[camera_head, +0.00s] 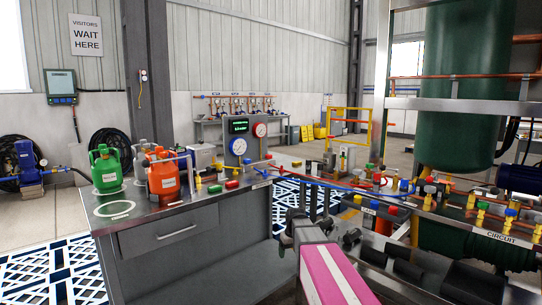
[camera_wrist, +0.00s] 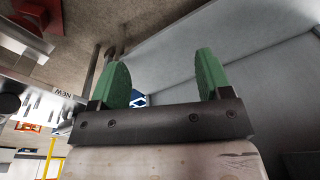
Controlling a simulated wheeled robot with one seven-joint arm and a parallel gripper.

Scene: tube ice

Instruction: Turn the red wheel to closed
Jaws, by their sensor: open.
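Several small red parts show among the valves in the head view, and I cannot tell for sure which is the red wheel. One small red knob (camera_head: 383,182) sits among the pipes at centre right, and another red part (camera_head: 391,210) sits on the front rail of the circuit bench. Their open or closed positions are too small to read. My gripper (camera_head: 308,222) is in front of the circuit bench, at the end of my pink-striped arm. In the wrist view its green fingers (camera_wrist: 168,75) are spread wide with nothing between them. No red wheel shows in the wrist view.
A grey workbench (camera_head: 175,228) at left carries a green cylinder (camera_head: 106,168), an orange cylinder (camera_head: 163,176) and a gauge manifold (camera_head: 240,140). A large green tank (camera_head: 455,80) stands behind the circuit bench at right. Blue floor grating (camera_head: 60,275) shows at lower left.

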